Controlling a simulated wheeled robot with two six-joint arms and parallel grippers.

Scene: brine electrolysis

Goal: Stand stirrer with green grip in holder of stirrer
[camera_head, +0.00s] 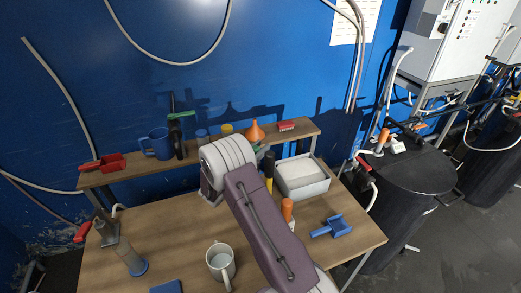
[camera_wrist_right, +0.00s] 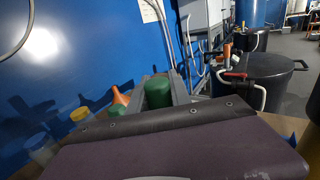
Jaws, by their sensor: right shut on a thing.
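In the right wrist view my right gripper (camera_wrist_right: 157,100) is shut on the green grip (camera_wrist_right: 157,90) of the stirrer. Grey fingers stand on both sides of the grip. The stirrer's lower part is hidden behind the dark purple cover of my arm. In the head view my right arm reaches over the table, and its pale wrist hides most of the gripper. I cannot pick out the holder of the stirrer with certainty. An upright orange grip (camera_head: 287,209) stands right of my arm, its lower part partly hidden.
A white mug (camera_head: 220,264), a blue scoop (camera_head: 332,227) and a grey tray (camera_head: 317,187) stand on the wooden table (camera_head: 165,240). The back shelf holds a blue mug (camera_head: 160,143), an orange funnel (camera_head: 254,132) and a red scoop (camera_head: 108,162). A dark barrel (camera_head: 405,175) stands at right.

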